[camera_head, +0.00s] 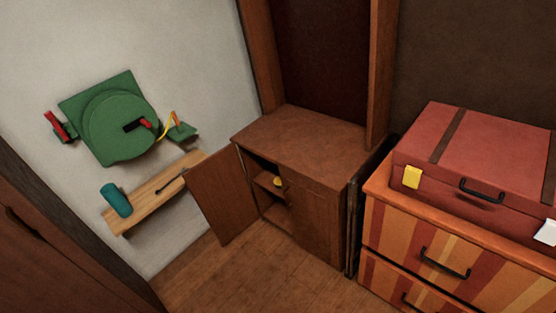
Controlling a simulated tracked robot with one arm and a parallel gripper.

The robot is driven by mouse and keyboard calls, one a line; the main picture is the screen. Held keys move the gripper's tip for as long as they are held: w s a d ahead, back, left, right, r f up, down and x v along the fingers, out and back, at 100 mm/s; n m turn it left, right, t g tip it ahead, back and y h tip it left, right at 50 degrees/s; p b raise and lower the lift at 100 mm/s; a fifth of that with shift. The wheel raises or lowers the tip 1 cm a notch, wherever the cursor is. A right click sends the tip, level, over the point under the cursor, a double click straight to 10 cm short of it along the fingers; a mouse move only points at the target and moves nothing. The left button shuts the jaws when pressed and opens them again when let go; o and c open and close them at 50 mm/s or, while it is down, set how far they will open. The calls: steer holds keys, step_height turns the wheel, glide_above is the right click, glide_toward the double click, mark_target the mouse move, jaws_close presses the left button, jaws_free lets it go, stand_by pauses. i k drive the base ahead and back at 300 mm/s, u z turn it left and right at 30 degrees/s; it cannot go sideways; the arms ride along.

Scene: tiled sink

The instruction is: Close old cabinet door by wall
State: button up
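The old cabinet (302,150) is low, brown and wooden, and stands against the wall in the middle of the picture. Its left door (223,195) is swung open to the left, toward the white wall. Its right door (313,222) looks shut. Shelves show through the opening, with a small yellow thing (278,181) on one of them. My gripper does not show in the picture.
A striped orange drawer chest (425,235) stands at the right, with a red suitcase (478,160) on top. A wooden wall shelf (150,198) and a green round wall fixture (118,120) are on the left. Wooden floor (250,275) is clear in front.

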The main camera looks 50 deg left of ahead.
mark_target(219, 184)
steer(key=u, duration=1.05)
steer(key=i, duration=0.5)
steer(key=u, duration=0.85)
steer(key=k, duration=1.1)
steer(key=u, duration=0.85)
steer(key=i, duration=1.25)
steer(key=z, duration=0.65)
steer(key=i, duration=0.5)
steer(key=z, duration=0.2)
